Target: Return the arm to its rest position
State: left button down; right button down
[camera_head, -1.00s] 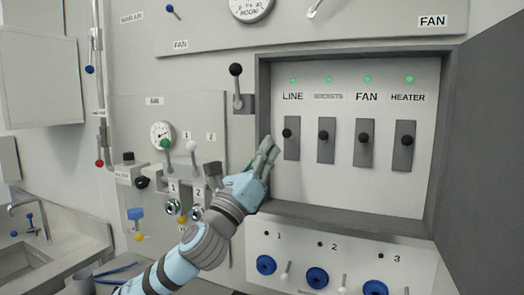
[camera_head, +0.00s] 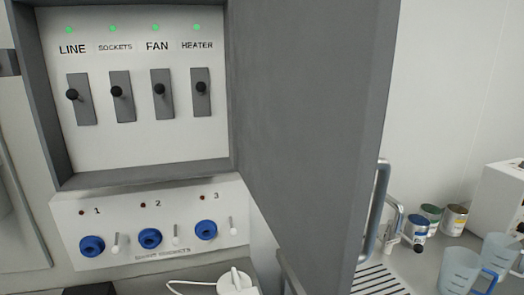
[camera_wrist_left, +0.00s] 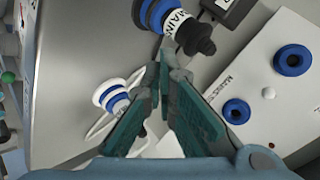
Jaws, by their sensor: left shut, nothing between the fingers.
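My left gripper (camera_wrist_left: 163,66) shows in the left wrist view. Its fingers meet at the tips and hold nothing. It is over a pale surface, with a white and blue plug-like piece (camera_wrist_left: 113,96) left of the fingers and a blue, white and black connector (camera_wrist_left: 172,18) past the tips. My left arm does not show in the head view now. My right gripper is in neither view.
An open switch box (camera_head: 150,172) has LINE, SOCKETS, FAN and HEATER levers under green lights. Its grey door (camera_head: 305,120) stands open. Below is a panel with blue sockets (camera_head: 150,238); it also shows in the wrist view (camera_wrist_left: 262,95). Cans (camera_head: 455,219) and jugs (camera_head: 460,270) stand right.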

pick_arm(q)
jog(key=s+d+f+n+g+h, duration=0.1)
jog(key=s+d+f+n+g, duration=0.3)
jog(key=s, duration=0.4)
jog(key=s+d+f+n+g+h, duration=0.1)
jog(key=s+d+f+n+g, duration=0.2)
jog(key=s+f, duration=0.4)
notch_tip(320, 180, down, 18)
jog(key=s+a, duration=0.1)
jog(key=s, duration=0.1)
jog(key=s+f+g, duration=0.1)
jog(key=s+f, duration=1.2)
jog(key=s, duration=0.1)
jog(key=shift+s+a+f+n+b, duration=0.25)
jog(key=shift+a+f+n+b, duration=0.15)
jog(key=shift+a+b, duration=0.05)
